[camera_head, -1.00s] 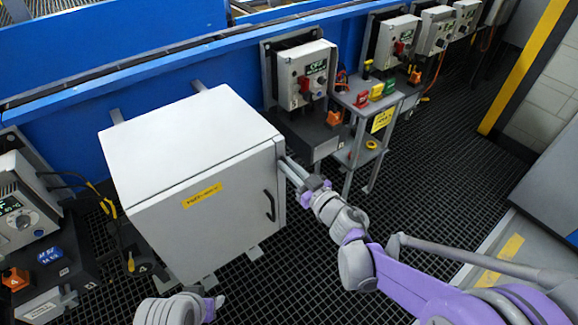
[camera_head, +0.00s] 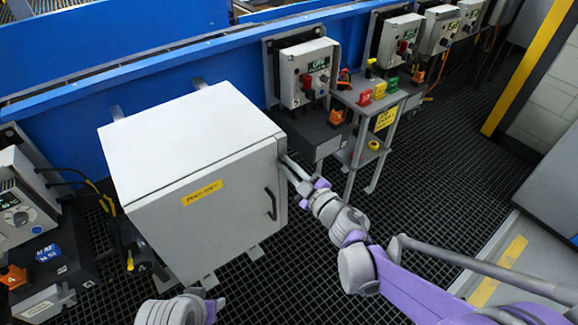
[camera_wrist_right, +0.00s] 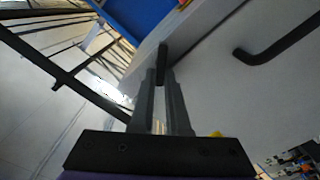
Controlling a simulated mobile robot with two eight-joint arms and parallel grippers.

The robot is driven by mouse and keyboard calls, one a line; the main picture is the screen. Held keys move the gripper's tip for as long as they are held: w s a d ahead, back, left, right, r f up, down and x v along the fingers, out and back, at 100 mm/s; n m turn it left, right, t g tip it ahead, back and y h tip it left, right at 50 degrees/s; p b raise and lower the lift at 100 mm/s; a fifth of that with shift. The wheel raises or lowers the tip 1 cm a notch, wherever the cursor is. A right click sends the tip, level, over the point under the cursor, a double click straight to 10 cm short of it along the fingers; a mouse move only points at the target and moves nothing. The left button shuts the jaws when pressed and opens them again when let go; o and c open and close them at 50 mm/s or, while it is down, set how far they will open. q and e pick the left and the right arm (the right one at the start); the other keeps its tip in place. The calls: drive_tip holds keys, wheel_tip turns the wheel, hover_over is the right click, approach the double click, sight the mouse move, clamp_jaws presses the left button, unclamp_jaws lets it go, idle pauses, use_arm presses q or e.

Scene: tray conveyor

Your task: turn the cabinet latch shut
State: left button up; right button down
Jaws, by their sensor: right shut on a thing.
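The white cabinet (camera_head: 160,160) stands with its door (camera_head: 232,225) closed against the body, carrying a yellow label and a black bar handle (camera_head: 271,204). My right gripper (camera_head: 286,162) reaches the door's upper right edge. In the right wrist view its two fingers (camera_wrist_right: 164,85) are shut on a small dark latch (camera_wrist_right: 163,60), whose tip stands out beyond them. The latch is hidden in the head view. The handle also shows at the upper right of the wrist view (camera_wrist_right: 290,42). Part of my left arm shows at the bottom of the head view; its fingers cannot be made out.
A small grey stand (camera_head: 368,105) with red, yellow and green blocks is close behind my right gripper. Control boxes (camera_head: 305,75) line the blue conveyor wall (camera_head: 225,55). Another control unit (camera_head: 20,205) is left of the cabinet. The grated floor right of the stand is clear.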

drive_tip(key=shift+s+a+f+n+b, duration=0.1)
drive_tip(key=shift+f+n, duration=0.05)
drive_tip(key=shift+n, duration=1.5)
drive_tip(key=shift+a+f+n+b, duration=0.1)
drive_tip(key=shift+f+n, duration=0.1)
drive_tip(key=shift+n, duration=1.4)
drive_tip(key=shift+s+f+n+b, duration=0.1)
drive_tip(key=shift+f+n, duration=0.05)
drive_tip(key=shift+n, duration=1.5)
drive_tip(key=c, duration=0.9)
unclamp_jaws()
drive_tip(key=v, duration=1)
drive_tip(key=shift+s+d, duration=0.25)
drive_tip(key=shift+s, duration=0.05)
